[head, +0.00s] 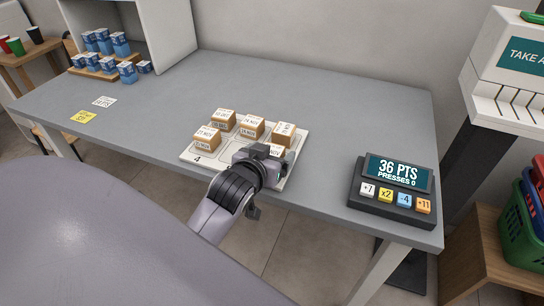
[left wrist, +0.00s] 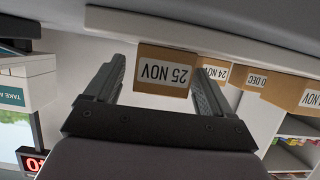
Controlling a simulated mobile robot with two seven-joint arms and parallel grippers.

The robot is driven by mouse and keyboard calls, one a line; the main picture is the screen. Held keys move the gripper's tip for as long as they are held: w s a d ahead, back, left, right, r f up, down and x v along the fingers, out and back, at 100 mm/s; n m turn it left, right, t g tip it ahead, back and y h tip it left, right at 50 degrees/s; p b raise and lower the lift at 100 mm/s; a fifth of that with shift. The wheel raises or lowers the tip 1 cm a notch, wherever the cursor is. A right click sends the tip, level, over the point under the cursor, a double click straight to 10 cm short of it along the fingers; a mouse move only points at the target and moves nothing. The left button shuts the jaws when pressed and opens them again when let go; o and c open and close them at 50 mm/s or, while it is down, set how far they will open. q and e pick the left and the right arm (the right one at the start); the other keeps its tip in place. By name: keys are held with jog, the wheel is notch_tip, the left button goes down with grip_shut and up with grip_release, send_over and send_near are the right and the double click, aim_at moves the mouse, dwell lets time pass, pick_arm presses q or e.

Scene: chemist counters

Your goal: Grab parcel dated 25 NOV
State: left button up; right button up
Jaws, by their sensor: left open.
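The parcel dated 25 NOV (left wrist: 163,72) is a small brown box with a white label. In the left wrist view it appears upside down, between the tips of my open left gripper (left wrist: 157,75). I cannot tell whether the fingers touch it. In the head view my left gripper (head: 277,160) is at the front right of the white tray (head: 191,155) and hides most of a parcel (head: 276,149) there. My right gripper is not in view.
Other parcels stand close by on the tray, including one marked 24 NOV (left wrist: 215,72) and one ending in DEC (left wrist: 254,78). A points box (head: 392,190) with coloured keys is to the right. Blue-and-white boxes (head: 103,45) stand at the back left.

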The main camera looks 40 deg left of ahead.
pick_arm(q)
jog(key=shift+w+a+f, duration=0.15)
jog(key=shift+w+f, duration=0.05)
jog(key=shift+w, duration=0.2)
jog(key=c, duration=1.1)
jog(key=shift+r, duration=0.1)
